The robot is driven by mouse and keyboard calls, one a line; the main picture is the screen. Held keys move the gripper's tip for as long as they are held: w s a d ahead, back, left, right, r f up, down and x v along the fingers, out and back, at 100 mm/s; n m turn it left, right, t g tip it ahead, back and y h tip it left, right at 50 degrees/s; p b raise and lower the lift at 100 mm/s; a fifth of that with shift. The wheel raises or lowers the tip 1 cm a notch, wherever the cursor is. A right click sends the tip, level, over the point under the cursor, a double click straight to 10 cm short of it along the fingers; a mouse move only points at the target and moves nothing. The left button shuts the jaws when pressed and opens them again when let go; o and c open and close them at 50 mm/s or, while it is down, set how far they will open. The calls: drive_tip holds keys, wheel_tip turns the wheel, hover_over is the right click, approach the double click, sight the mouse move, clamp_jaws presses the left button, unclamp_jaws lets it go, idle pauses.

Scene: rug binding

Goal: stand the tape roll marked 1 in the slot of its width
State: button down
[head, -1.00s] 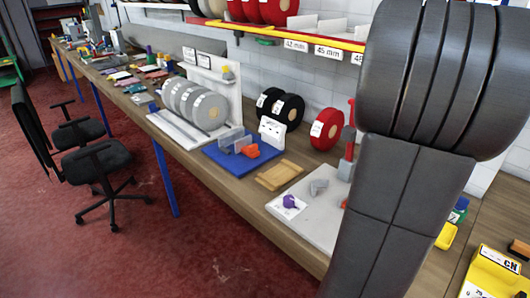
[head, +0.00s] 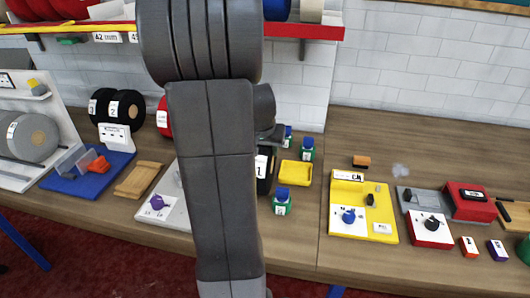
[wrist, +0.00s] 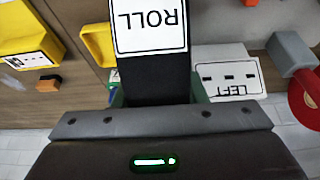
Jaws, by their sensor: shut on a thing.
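My gripper (head: 270,133) is partly hidden behind my arm in the head view. It is shut on the tape roll marked 1 (head: 263,168), a black roll with a white label, seen upright over the bench. In the wrist view the black roll (wrist: 155,85) runs between the jaws, with an upside-down "ROLL" label (wrist: 150,25) on it. Whether it touches the bench is unclear. Width labels (head: 107,37) reading 42 and another partly cut off are on the shelf edge at upper left.
Green bottles with blue caps (head: 283,203) and a yellow tray (head: 296,173) stand close to the roll. A yellow board (head: 345,222) and red device (head: 468,202) lie right. Black rolls (head: 124,106) stand left. The shelf (head: 312,30) overhangs the bench. The bench's back right is mostly clear.

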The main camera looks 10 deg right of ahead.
drive_tip(key=shift+f, duration=0.8)
drive_tip(key=shift+f, duration=0.2)
drive_tip(key=c, duration=0.9)
unclamp_jaws()
